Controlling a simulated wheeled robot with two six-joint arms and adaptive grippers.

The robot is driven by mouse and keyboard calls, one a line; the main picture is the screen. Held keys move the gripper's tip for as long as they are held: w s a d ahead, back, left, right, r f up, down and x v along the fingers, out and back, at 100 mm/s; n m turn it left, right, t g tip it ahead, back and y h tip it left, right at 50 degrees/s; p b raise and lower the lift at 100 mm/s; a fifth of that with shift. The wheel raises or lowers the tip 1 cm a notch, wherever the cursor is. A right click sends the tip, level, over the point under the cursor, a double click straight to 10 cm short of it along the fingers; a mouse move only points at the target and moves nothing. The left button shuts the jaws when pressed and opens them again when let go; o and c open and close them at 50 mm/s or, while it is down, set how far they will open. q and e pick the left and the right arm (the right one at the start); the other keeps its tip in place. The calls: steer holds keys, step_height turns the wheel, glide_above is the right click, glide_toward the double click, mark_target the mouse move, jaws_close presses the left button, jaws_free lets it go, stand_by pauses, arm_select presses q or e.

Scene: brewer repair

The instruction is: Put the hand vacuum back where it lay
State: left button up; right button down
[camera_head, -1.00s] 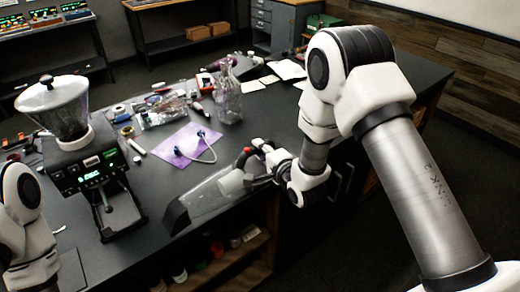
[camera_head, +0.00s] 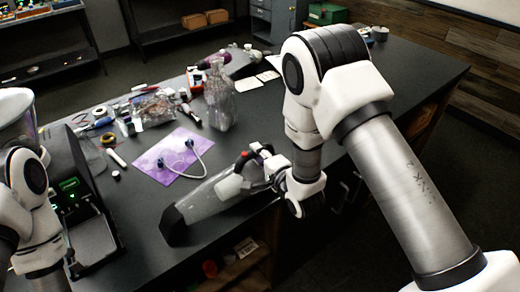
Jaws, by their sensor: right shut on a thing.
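The hand vacuum (camera_head: 208,203) has a clear body and a dark, wide nozzle that points to the lower left. It lies along the front edge of the dark workbench (camera_head: 310,160), on or just above the top; I cannot tell if it touches. My right gripper (camera_head: 262,172) is shut on its handle end, at the right, and the fingers are partly hidden by the handle. My left arm shows at the left edge, but its gripper is not in view.
A purple mat (camera_head: 160,173) with a cable (camera_head: 203,165) lies behind the vacuum. The grinder-like machine (camera_head: 88,215) stands at the left, partly behind my left arm. A clear jar (camera_head: 220,100), a bag of parts (camera_head: 155,107) and small tools stand farther back.

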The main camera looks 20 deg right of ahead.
steer(key=c, duration=1.4)
jaws_free()
steer(key=shift+f, duration=0.1)
steer(key=o, duration=0.4)
steer(key=shift+s, duration=0.1)
steer(key=shift+o, duration=0.2)
steer(key=shift+s+r, duration=0.3)
steer(key=shift+s, duration=0.05)
steer(key=shift+w+f, duration=0.15)
steer(key=shift+w, duration=0.1)
steer(key=shift+s+b, duration=0.3)
steer(key=shift+s, duration=0.1)
steer(key=p+v, duration=0.2)
steer(key=v, duration=0.9)
steer(key=shift+s, duration=0.15)
